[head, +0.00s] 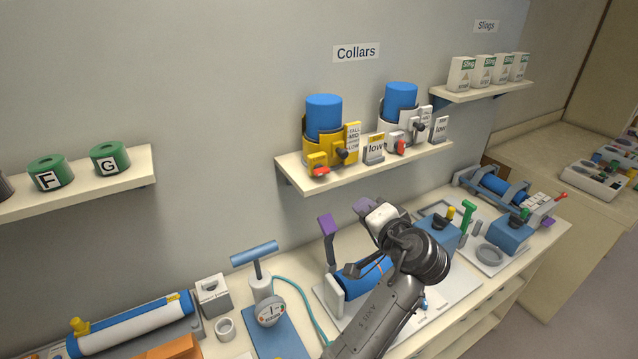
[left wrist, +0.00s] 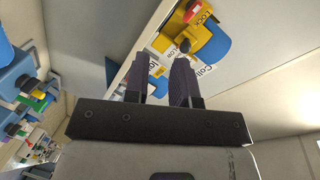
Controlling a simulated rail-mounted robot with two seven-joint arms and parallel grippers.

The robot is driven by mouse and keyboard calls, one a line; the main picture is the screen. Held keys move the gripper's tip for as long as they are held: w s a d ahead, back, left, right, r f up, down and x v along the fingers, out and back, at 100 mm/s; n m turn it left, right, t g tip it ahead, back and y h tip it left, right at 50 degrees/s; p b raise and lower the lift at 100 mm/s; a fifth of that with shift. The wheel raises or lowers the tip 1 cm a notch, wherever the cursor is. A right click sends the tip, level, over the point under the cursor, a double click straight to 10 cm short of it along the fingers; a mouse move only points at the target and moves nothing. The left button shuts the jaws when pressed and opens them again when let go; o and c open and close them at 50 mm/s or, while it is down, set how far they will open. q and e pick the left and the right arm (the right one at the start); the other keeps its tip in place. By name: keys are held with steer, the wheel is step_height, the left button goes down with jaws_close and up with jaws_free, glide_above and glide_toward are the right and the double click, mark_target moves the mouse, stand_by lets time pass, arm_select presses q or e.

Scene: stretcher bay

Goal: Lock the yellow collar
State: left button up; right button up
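The yellow collar (head: 318,143) sits around the lower part of an upright blue cylinder (head: 324,112) on the wall shelf. A red-tipped yellow latch (head: 318,165) and a dark knob (head: 341,154) are on its front. In the left wrist view the yellow collar (left wrist: 180,36) is beyond the fingers, with the dark knob (left wrist: 185,46) near the right fingertip in the picture. My left gripper (left wrist: 160,66) is open and empty, its fingers apart. In the head view my left gripper (head: 381,214) is below and right of the collar; its fingertips are unclear. My right gripper is out of view.
A white collar (head: 388,123) on a second blue cylinder stands right of the yellow one on the shelf (head: 330,183), with label cards between. Below, the bench holds a pump (head: 268,310), a purple-topped post (head: 327,225) and blue fixtures (head: 510,233).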

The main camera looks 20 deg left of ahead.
mark_target(324, 173)
arm_select(q)
steer(key=w+a+m+y, duration=0.1)
steer(key=w+a, duration=0.1)
steer(key=a, duration=0.1)
steer(key=w+a+r+m+y+p, duration=0.1)
steer(key=w+a, duration=0.2)
steer(key=a, duration=0.1)
steer(key=w+a+m+y, duration=0.1)
steer(key=w+a, duration=0.1)
steer(key=a, duration=0.1)
steer(key=shift+w+a+r+p, duration=0.15)
steer(key=shift+a+r+p, duration=0.05)
steer(key=shift+a+p, duration=0.2)
steer(key=shift+x, duration=0.8)
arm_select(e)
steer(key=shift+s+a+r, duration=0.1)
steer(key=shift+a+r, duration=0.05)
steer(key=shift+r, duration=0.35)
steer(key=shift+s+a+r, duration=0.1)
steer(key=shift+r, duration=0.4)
arm_select(q)
jaws_close()
